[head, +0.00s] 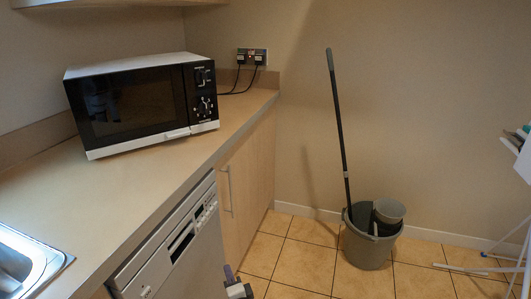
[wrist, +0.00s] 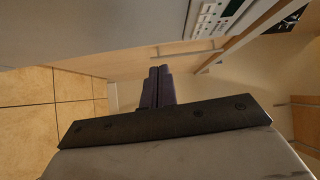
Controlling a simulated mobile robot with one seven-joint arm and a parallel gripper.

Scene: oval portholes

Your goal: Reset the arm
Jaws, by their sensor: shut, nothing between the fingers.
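My gripper (wrist: 160,72) shows in the wrist view with its two dark fingers pressed together and nothing between them. In the head view only a small part of it (head: 230,275) shows at the bottom edge, low in front of the dishwasher. The rest of my arm is out of the head view. In the wrist view the fingers point toward the cabinet fronts, with the floor to the left and the dishwasher panel above.
A counter (head: 150,185) runs along the left with a microwave (head: 145,103) and a sink (head: 25,262). The dishwasher (head: 180,250) is below it. A bucket (head: 368,250) with a mop stands by the wall. A white rack (head: 522,160) is at right. Tiled floor (head: 300,262) between is clear.

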